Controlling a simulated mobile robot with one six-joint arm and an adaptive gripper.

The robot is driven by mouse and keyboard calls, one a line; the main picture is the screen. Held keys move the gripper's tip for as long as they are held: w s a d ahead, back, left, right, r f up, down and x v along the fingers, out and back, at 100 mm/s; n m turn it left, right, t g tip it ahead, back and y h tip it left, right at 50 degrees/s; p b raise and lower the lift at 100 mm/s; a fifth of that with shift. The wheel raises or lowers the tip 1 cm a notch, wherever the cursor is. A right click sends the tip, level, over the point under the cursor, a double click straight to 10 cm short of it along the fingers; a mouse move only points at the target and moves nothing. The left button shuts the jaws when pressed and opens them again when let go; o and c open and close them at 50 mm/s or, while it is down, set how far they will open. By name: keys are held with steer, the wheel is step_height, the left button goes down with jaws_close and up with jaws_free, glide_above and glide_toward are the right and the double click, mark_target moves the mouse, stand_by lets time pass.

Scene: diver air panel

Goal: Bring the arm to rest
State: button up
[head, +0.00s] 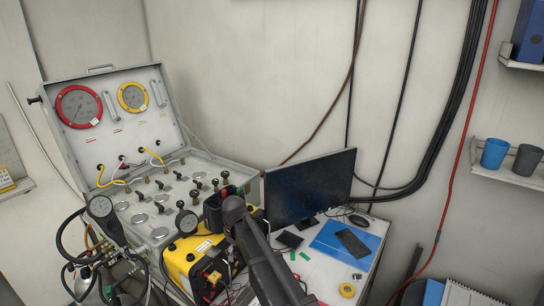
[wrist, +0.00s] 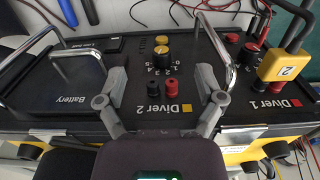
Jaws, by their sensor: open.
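My gripper (wrist: 162,80) is open in the wrist view, its two grey fingers spread apart with nothing between their tips. It is over the black top panel (wrist: 85,75) of a yellow box, near the "Diver 2" label, a yellow-capped knob (wrist: 161,52) and black and red terminals (wrist: 163,88). I cannot tell whether the fingers touch the panel. In the head view my dark arm reaches up from the bottom middle to the yellow box (head: 178,266); the gripper cannot be made out clearly there.
Metal handles (wrist: 217,50) rise from the panel beside the fingers. An open gauge case (head: 88,150) stands behind the box. A monitor (head: 308,187) stands close right of my arm. Free space lies above the desk.

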steer(key=s+d+m, duration=0.4)
steer(key=d, duration=0.7)
steer(key=s+d+m, duration=0.4)
steer(key=s+d, duration=0.1)
steer(key=d, duration=0.6)
steer(key=s+d+m, duration=0.3)
steer(key=s+d, duration=0.2)
steer(key=d, duration=0.6)
steer(key=shift+s+m, duration=0.25)
steer(key=shift+m, duration=0.15)
steer(key=shift+a, duration=0.1)
